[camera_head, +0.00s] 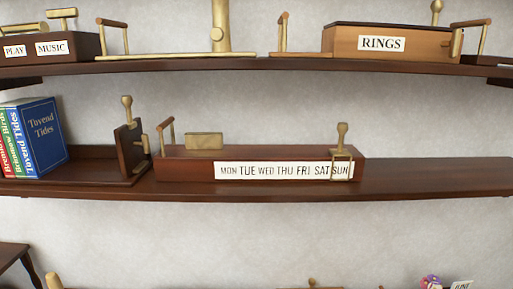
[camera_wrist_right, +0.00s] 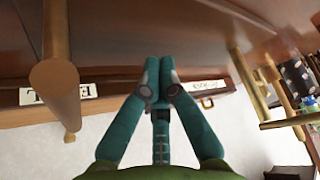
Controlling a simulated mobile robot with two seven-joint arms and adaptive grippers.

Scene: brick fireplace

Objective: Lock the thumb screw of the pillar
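The brass pillar (camera_head: 222,22) stands on the top shelf in the head view, on a long flat brass base (camera_head: 165,56); its top is cut off. A small brass knob (camera_head: 216,34), perhaps the thumb screw, sits low on its left side. In the right wrist view a thick brass cylinder (camera_wrist_right: 57,88), likely the pillar, is at the left, with a small round knob (camera_wrist_right: 69,137) at its lower end. My right gripper (camera_wrist_right: 160,66) has its fingertips together, with nothing seen between them, to the right of that cylinder. My left gripper is in no view.
A RINGS box (camera_head: 350,42) stands right of the pillar and a MUSIC box (camera_head: 50,47) left. The middle shelf (camera_head: 435,175) holds books (camera_head: 35,137) and a weekday box (camera_head: 190,170). A brass frame (camera_wrist_right: 265,90) is right of my right gripper.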

